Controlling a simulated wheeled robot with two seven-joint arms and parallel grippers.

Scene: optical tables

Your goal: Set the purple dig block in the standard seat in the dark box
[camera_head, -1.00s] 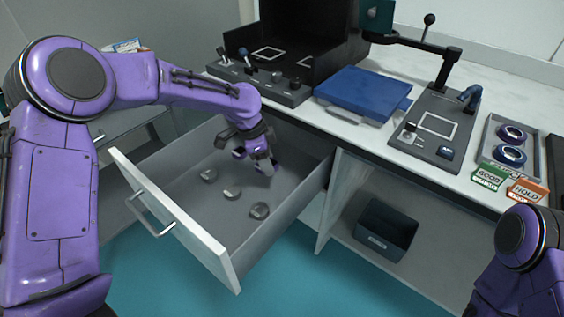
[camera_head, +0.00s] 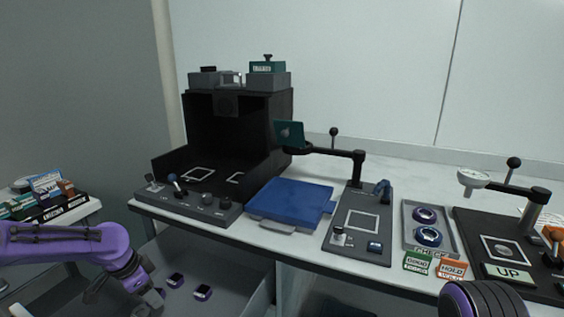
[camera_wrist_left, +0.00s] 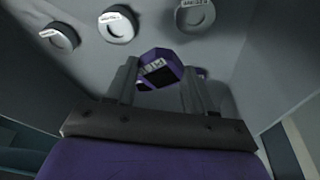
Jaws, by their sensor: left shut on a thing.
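In the left wrist view the purple block (camera_wrist_left: 158,68), with a dark face and a small pale label, sits between the fingers of my left gripper (camera_wrist_left: 160,85). The gripper is shut on it, over the grey drawer. In the head view my left gripper (camera_head: 148,300) is low at the left and the block cannot be made out. The dark box (camera_head: 271,128) stands open-fronted on the table, up and right of that gripper. White square outlines (camera_head: 198,174) and (camera_head: 236,178) mark its floor; which is the standard seat is not readable. My right gripper is out of view.
The open drawer holds round pieces (camera_wrist_left: 117,26) around the gripper. Knobs and levers (camera_head: 207,200) line the box's front. A blue case (camera_head: 290,202) lies to its right, then a dark fixture plate (camera_head: 343,246) with a post, and a tray (camera_head: 409,223) with two rings.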

